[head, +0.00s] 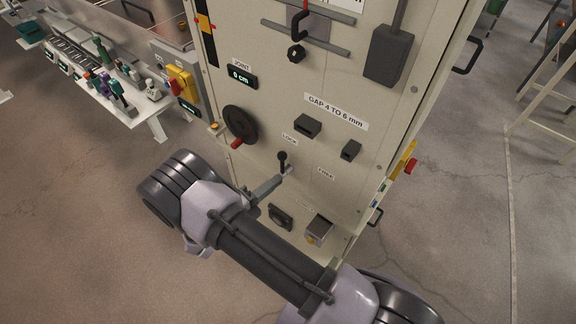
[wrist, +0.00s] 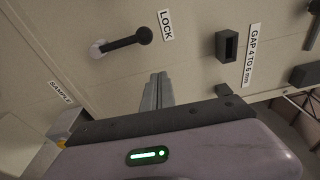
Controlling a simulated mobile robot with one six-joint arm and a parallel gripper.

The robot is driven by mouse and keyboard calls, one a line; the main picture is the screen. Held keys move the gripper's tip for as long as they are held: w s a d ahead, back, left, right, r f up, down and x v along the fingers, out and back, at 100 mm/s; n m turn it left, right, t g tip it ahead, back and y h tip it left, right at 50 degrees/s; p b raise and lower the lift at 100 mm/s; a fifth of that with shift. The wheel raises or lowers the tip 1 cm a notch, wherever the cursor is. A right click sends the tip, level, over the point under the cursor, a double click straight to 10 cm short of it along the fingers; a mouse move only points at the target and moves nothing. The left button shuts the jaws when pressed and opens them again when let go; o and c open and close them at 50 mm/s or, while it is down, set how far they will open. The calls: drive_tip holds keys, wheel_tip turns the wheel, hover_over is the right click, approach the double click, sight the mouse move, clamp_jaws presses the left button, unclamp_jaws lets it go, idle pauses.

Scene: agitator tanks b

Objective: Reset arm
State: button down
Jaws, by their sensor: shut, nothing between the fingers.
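My gripper (head: 277,181) is shut and empty in front of the cream panel (head: 345,185). Its closed fingers also show in the wrist view (wrist: 157,90), pointing at the panel. The black lock lever (head: 282,160) is close to the fingertips in the head view. In the wrist view the lever (wrist: 125,42) lies up and left of the fingers with a visible space between them. I cannot tell the fingertips' exact distance from the panel.
A black handwheel with a red handle (head: 239,124) and a small display (head: 242,77) reading 0 cm are on the panel. Dark blocks (head: 308,125) protrude right of the lever. Floor at lower left is clear.

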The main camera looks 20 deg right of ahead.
drive_tip(key=s+d+r+m+g+y+b, duration=0.2)
drive_tip(key=s+d+r+m+g+y, duration=0.35)
drive_tip(key=m, duration=0.65)
drive_tip(key=s+d+r+m+g+y+b, duration=0.1)
drive_tip(key=s+d+r+m+g+y, duration=0.15)
drive_tip(key=s+r+m+g, duration=0.55)
drive_tip(key=s+a+r+m+t+y+b, duration=0.1)
drive_tip(key=s+a+r+m+t+y, duration=0.1)
drive_tip(key=m, duration=1.1)
drive_tip(key=s+a+r+m+t+y+b, duration=0.2)
drive_tip(key=s+r+m+t+y, duration=0.3)
drive_tip(key=m, duration=0.7)
drive_tip(key=shift+a+r+m+t+y, duration=0.4)
drive_tip(key=shift+a+r+t+y, duration=0.45)
drive_tip(key=shift+r+t+y, duration=0.65)
drive_tip(key=shift+r, duration=0.15)
